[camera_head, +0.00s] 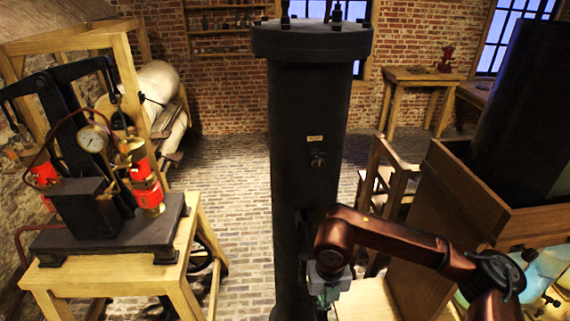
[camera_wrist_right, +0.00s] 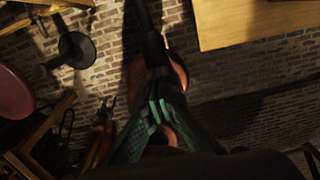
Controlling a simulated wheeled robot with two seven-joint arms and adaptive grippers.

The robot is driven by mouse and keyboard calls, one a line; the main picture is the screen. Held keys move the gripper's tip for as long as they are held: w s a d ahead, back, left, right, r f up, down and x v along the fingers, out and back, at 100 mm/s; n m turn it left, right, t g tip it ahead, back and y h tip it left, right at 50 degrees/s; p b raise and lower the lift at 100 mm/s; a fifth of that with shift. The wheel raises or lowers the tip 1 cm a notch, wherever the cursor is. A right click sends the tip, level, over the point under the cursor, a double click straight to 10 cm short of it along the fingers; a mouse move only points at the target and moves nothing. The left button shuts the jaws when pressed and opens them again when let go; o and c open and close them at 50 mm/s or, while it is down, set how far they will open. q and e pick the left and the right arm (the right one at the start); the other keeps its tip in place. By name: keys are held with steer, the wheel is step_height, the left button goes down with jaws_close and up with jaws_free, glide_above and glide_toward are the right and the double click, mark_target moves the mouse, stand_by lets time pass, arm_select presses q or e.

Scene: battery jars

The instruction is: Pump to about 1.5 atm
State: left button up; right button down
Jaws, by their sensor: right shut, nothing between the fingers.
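The pump (camera_head: 110,215) stands on a wooden stand at the left in the head view. It has a dark base, red cylinders and black rocker arms. A round white dial gauge (camera_head: 93,139) is mounted on it, too small to read. My right gripper (camera_head: 326,300) is low in the middle, in front of a tall dark cylinder (camera_head: 310,130) and well to the right of the pump. In the right wrist view its green fingers (camera_wrist_right: 160,112) are closed together, with nothing between them. My left gripper is in neither view.
The tall dark cylinder bears a small plate and a valve-like fitting (camera_head: 318,159). A wooden crate (camera_head: 455,190) stands at the right, with glass jars (camera_head: 548,268) below. A small wooden table (camera_head: 425,75) is at the back. Brick floor (camera_head: 225,185) lies open between pump and cylinder.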

step_height(320, 180, down, 2)
steer(key=shift+f+b, duration=0.2)
steer(key=shift+b, duration=0.25)
arm_select(q)
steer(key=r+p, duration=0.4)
steer(key=p, duration=0.1)
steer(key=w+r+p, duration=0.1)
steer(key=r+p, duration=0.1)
steer(key=shift+p, duration=0.3)
arm_select(e)
step_height(320, 180, up, 14)
steer(key=shift+r, duration=0.2)
arm_select(q)
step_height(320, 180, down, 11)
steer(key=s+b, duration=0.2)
steer(key=b, duration=0.9)
arm_select(e)
step_height(320, 180, down, 15)
steer(key=shift+r, duration=0.1)
arm_select(q)
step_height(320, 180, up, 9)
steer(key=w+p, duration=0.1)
steer(key=p, duration=0.7)
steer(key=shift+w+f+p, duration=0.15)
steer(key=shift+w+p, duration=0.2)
steer(key=shift+p, duration=0.05)
arm_select(e)
step_height(320, 180, up, 15)
